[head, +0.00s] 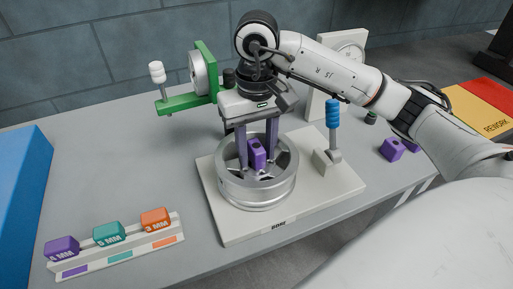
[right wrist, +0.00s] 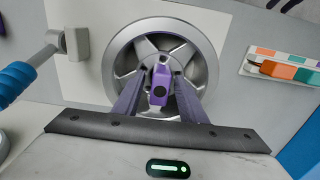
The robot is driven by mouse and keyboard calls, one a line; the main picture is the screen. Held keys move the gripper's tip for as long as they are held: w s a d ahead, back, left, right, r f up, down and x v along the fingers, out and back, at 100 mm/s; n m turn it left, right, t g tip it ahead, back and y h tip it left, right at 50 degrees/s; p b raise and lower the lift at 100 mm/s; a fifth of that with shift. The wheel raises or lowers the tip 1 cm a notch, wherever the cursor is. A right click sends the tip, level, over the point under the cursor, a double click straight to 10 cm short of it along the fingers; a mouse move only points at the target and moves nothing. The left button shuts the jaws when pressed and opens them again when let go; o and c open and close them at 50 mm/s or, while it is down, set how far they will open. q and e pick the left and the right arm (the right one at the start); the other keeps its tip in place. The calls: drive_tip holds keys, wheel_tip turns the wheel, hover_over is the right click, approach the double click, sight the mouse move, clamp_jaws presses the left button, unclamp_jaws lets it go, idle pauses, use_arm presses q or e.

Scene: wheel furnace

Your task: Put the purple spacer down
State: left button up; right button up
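The purple spacer (head: 256,154) is between the fingers of my right gripper (head: 257,158), over the hub of the silver spoked wheel (head: 245,194). The right gripper points down and appears shut on the spacer. In the right wrist view the spacer (right wrist: 160,84) shows a dark round hole and lies between the two fingertips (right wrist: 160,80), in line with the wheel's centre (right wrist: 119,63). Whether its underside touches the hub is hidden. My left gripper is in neither view.
The wheel rests on a pale base plate (head: 232,231) with a blue-handled lever (head: 333,115). A green stand (head: 206,70) is behind. A rack (head: 120,257) of coloured spacers is front left, beside a blue box (head: 22,195). Another purple piece (head: 391,150) lies at right.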

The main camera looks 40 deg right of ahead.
sight(256, 145)
drive_tip(key=shift+r, duration=0.1)
drive_tip(key=shift+r+p, duration=0.3)
drive_tip(key=shift+p, duration=0.1)
use_arm(q)
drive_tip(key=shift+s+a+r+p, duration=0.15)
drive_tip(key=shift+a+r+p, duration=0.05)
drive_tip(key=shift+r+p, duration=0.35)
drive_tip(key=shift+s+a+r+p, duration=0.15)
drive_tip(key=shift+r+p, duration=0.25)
drive_tip(key=shift+p, duration=0.25)
use_arm(e)
wheel_tip(256, 145, up, 12)
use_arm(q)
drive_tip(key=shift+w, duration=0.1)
use_arm(e)
drive_tip(key=shift+r, duration=0.1)
